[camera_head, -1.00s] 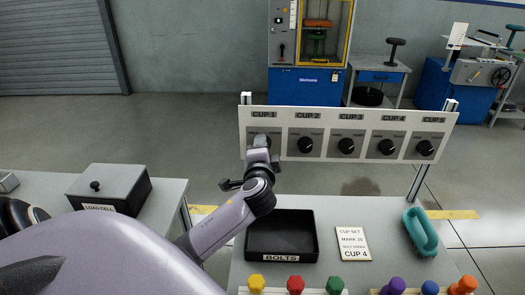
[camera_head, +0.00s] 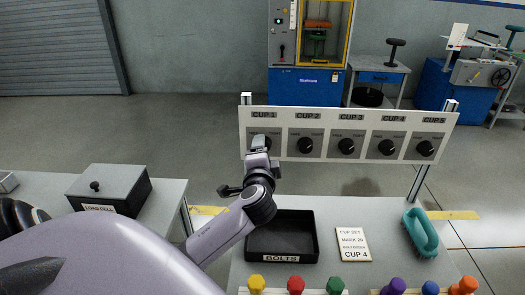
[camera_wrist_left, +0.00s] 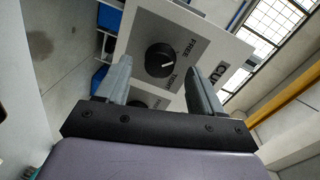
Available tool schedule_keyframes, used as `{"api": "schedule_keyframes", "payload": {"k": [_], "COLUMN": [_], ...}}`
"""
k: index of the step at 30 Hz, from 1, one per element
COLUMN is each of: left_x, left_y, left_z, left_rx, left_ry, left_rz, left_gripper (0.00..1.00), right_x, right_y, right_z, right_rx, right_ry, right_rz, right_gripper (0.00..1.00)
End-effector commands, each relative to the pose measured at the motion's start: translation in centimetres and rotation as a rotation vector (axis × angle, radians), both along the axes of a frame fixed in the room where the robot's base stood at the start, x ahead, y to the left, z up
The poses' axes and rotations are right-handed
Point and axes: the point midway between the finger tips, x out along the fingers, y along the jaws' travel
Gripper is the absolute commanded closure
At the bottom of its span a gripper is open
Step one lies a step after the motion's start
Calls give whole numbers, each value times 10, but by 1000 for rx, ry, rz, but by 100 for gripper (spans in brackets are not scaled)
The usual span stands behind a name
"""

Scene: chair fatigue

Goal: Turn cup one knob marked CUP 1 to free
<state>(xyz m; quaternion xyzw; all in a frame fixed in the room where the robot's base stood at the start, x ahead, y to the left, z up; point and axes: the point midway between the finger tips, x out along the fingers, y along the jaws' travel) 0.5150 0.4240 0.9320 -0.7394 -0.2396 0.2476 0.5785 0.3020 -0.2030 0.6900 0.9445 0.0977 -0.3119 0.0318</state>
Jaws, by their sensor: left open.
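The CUP 1 knob (camera_wrist_left: 160,60) is round and black on a grey plate with FREE and TIGHT labels, seen in the left wrist view. Its short white mark points right in that view, between the two labels. My left gripper (camera_wrist_left: 157,70) is open, with one finger on either side of the knob in the picture; the fingertips look short of it, and I see no contact. In the head view my left gripper (camera_head: 260,143) is in front of the CUP 1 place on the white panel (camera_head: 347,113) and hides most of that knob. My right gripper is not in view.
The CUP 2 knob (camera_head: 305,145) and several more knobs line the panel to the right. Below stand a black BOLTS tray (camera_head: 281,251), a CUP 4 card (camera_head: 353,243), a teal holder (camera_head: 420,232) and several coloured pegs. A dark box (camera_head: 110,190) stands on the left table.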

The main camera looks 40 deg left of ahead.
Motion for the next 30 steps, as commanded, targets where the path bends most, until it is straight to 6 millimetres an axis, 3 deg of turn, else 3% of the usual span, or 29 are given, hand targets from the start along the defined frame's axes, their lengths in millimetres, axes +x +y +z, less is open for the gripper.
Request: {"api": "schedule_keyframes", "payload": {"k": [6, 12, 30], "left_x": [-25, -37, -38], "left_y": [-21, -31, -32], "left_z": [1, 3, 4], "left_rx": [-3, -3, -1], "left_ry": [1, 0, 0], "left_rz": [-2, 0, 0], "left_gripper": [33, 33, 33], "right_x": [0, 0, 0], "right_y": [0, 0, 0], "right_z": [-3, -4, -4], "right_rx": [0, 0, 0], "right_ry": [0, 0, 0], "right_rz": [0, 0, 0], "right_gripper": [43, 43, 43]}}
